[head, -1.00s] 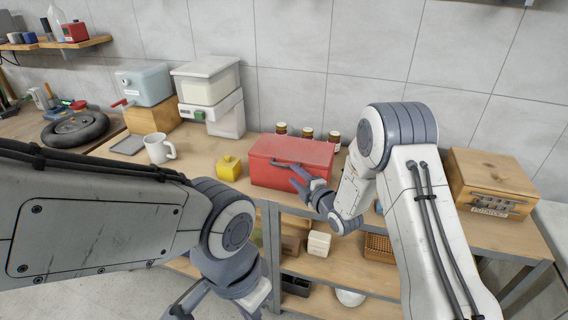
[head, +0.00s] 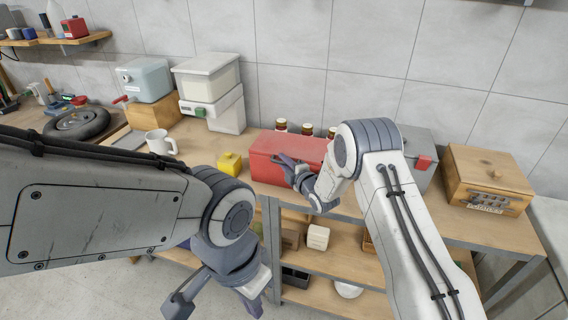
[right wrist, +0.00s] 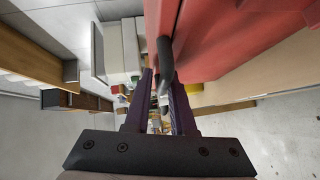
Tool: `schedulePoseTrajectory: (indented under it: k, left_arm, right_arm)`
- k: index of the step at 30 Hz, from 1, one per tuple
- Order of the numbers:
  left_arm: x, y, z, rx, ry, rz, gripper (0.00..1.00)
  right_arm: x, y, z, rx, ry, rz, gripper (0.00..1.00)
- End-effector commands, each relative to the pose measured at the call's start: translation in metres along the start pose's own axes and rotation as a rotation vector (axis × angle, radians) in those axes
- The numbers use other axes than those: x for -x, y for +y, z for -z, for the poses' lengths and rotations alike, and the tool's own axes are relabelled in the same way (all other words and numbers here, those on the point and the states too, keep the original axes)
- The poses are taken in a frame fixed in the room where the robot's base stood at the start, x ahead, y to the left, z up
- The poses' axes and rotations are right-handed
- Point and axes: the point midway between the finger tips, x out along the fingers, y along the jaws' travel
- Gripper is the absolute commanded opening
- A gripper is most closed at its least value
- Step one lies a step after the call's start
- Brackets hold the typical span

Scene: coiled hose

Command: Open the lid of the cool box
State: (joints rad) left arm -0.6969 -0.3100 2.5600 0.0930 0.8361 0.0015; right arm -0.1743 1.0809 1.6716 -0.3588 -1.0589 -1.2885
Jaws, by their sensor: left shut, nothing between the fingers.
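The red cool box (head: 270,165) stands on the workbench against the wall, and its lid looks shut. A dark handle (right wrist: 165,60) runs along its front. My right gripper (head: 290,167) is at the front of the box. In the right wrist view its two fingers (right wrist: 163,82) stand apart, with the handle reaching in between their tips. Contact between fingers and handle cannot be told. The red box wall fills the upper right of that view. My left gripper (head: 180,303) is low in front of the bench, shut and empty, away from the box.
Several brown jars (head: 307,129) stand behind the box. A yellow block (head: 230,164) and a white mug (head: 160,142) are to its left. A grey box with a red latch (head: 418,150) and a wooden potato box (head: 490,178) are to the right. Shelves lie below the bench.

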Motion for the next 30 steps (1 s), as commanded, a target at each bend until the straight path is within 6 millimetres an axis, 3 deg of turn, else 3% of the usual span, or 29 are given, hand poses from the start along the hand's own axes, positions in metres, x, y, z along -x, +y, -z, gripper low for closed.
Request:
schedulePoseTrajectory:
  k: [30]
  left_arm:
    - [-0.0004,0.0000,0.0000,0.000,0.000,0.000,0.00]
  right_arm:
    - [0.0023,-0.0109,0.0003,-0.005,-0.001,0.024,0.00]
